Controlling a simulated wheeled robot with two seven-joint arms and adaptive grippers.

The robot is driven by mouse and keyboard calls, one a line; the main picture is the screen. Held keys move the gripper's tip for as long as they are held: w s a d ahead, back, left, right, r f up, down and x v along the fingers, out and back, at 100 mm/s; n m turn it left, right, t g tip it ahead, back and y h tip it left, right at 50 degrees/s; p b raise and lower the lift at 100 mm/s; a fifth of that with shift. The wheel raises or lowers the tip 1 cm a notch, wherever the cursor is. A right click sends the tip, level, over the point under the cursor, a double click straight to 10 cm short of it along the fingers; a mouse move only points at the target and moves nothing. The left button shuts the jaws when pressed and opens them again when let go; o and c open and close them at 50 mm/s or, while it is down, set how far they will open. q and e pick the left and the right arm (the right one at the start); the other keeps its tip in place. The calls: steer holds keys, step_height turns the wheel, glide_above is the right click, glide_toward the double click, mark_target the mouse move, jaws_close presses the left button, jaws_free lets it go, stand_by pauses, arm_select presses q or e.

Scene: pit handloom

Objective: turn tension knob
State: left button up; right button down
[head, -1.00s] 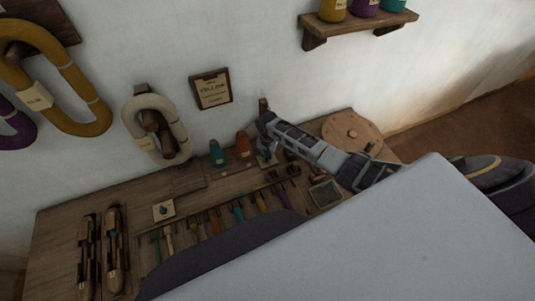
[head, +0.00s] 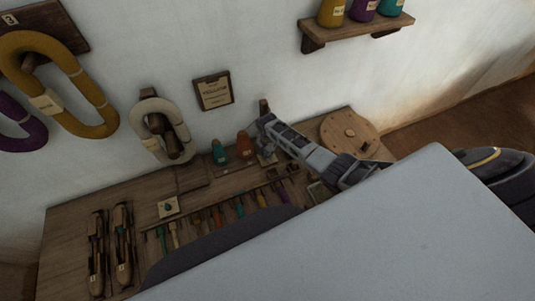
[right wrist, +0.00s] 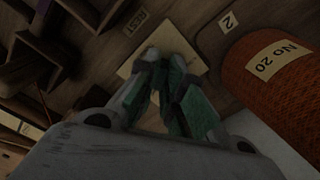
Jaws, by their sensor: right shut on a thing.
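My right gripper (right wrist: 165,65) points down at a pale square plate (right wrist: 195,60) on the bench. Its fingers are closed together over the plate. The tension knob appears to be between the fingertips, mostly hidden by them; only a small pale bit shows. In the head view the right gripper (head: 266,140) is at the back of the bench, just right of an orange cone (head: 245,147). The orange cone, labelled No 20, also stands close beside the fingers in the wrist view (right wrist: 275,75). My left gripper is not in view.
A teal cone (head: 219,153) stands left of the orange one. A row of coloured tools (head: 220,215), a small plate (head: 169,207) and two shuttles (head: 122,250) lie nearer. A round wooden disc (head: 350,133) is to the right. Yarn hanks (head: 62,85) hang on the wall.

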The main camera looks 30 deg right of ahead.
stand_by(0.3)
steer(key=c, duration=1.5)
jaws_free()
steer(key=shift+c, duration=0.2)
steer(key=shift+r, duration=0.1)
steer(key=shift+r, duration=0.1)
step_height(320, 180, up, 12)
steer(key=shift+f, duration=0.2)
steer(key=shift+s, duration=0.15)
